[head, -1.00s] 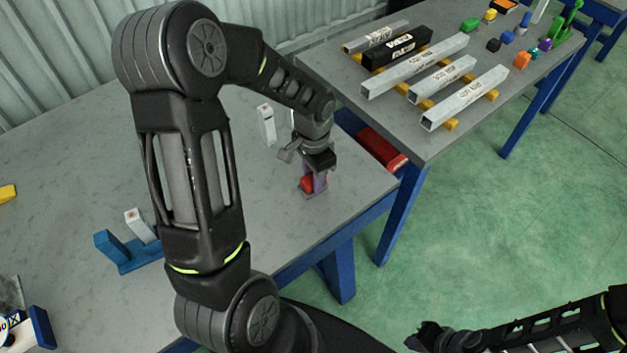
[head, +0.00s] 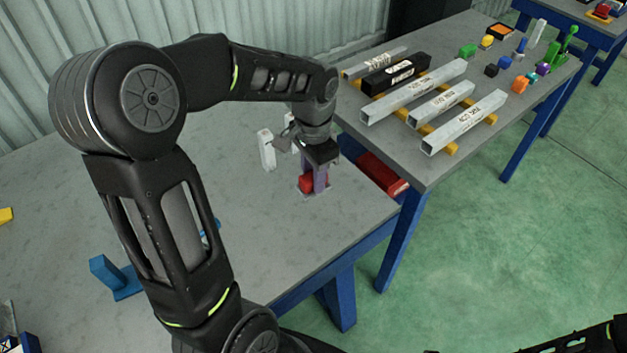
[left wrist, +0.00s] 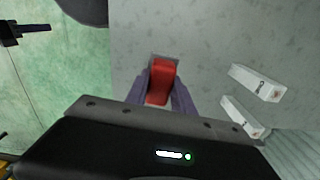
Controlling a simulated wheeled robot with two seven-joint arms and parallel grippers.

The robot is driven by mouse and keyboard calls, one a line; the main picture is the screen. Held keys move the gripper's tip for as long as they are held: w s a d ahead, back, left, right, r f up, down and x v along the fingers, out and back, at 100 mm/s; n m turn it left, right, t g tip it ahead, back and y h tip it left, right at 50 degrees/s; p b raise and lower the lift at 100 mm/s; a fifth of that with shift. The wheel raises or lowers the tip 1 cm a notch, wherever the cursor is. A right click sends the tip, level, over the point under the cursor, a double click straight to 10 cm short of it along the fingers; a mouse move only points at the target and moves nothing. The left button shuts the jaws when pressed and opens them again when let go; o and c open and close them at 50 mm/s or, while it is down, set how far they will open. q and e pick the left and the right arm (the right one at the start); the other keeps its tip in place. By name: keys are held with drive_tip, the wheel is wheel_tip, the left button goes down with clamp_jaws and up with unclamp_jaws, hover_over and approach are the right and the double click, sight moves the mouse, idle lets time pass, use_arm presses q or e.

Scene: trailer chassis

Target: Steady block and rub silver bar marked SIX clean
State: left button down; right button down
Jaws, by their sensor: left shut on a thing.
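My left gripper (head: 319,178) points down near the grey table's right corner. Its purple fingers are shut on a red block (head: 306,183), which also shows between the fingers in the left wrist view (left wrist: 160,80). A grey square base shows at the block's foot, low at the tabletop. What looks like my right gripper (left wrist: 34,29) is small over the green floor in the left wrist view; its jaws are unclear. Several silver bars lie on the far table, among them the long one (head: 413,92). Their labels are too small for me to read SIX.
A white upright block (head: 267,150) stands behind my left gripper; two white blocks show in the wrist view (left wrist: 257,83). A blue holder (head: 108,272) stands left on the table. The far table (head: 395,150) holds a black bar (head: 396,74), yellow supports and small coloured pieces.

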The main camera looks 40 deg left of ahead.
use_arm(q)
drive_tip(key=shift+w, duration=0.1)
idle(0.4)
drive_tip(key=w+d+n, duration=0.4)
drive_tip(key=w+d, duration=0.6)
drive_tip(key=d, duration=0.2)
drive_tip(key=shift+w+d+f, duration=0.15)
drive_tip(key=shift+f, duration=0.15)
